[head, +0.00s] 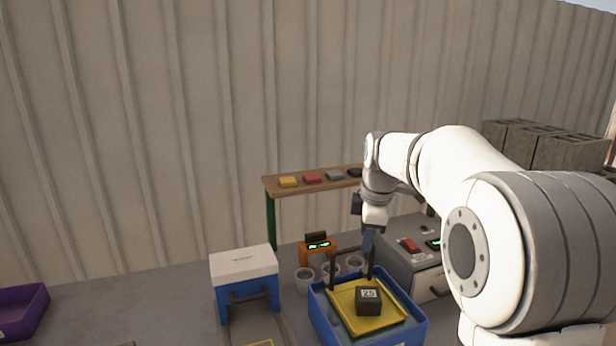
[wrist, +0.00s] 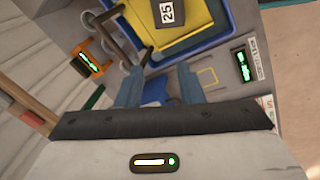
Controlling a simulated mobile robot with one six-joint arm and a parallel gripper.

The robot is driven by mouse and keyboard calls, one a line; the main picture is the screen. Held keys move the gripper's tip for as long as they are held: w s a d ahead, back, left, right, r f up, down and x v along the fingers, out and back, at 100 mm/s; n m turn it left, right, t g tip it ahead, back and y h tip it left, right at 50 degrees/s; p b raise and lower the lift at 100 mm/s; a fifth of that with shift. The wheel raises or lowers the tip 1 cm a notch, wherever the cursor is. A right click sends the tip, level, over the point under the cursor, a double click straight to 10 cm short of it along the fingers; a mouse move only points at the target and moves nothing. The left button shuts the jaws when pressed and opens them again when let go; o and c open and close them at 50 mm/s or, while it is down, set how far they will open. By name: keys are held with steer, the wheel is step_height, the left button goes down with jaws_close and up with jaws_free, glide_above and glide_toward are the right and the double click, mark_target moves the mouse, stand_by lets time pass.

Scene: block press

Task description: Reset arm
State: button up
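My gripper (head: 369,240) hangs from my arm, pointing down, above the back side of the blue bin in the head view. In the wrist view its two blue-grey fingers (wrist: 159,82) stand apart with nothing held between them. A dark block (head: 368,300) marked 25 sits on the yellow plate (head: 345,312) in the blue bin (head: 322,325). In the wrist view the block (wrist: 167,12) is at the top edge, partly cut off, on the yellow plate (wrist: 205,18). The block is apart from the fingers.
A grey machine (head: 395,262) with a red switch (head: 409,245) stands right of the bin, partly behind my arm. A wooden shelf (head: 320,187) with coloured pieces is behind.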

steer(key=s+f+m, duration=0.4)
steer(key=s+m, duration=0.4)
steer(key=s, duration=0.5)
steer(key=s+f+m, duration=0.3)
steer(key=s+m, duration=0.5)
steer(key=s, duration=0.6)
steer(key=shift+s+f+t, duration=0.25)
steer(key=shift+f+t, duration=0.1)
steer(key=shift+t, duration=0.05)
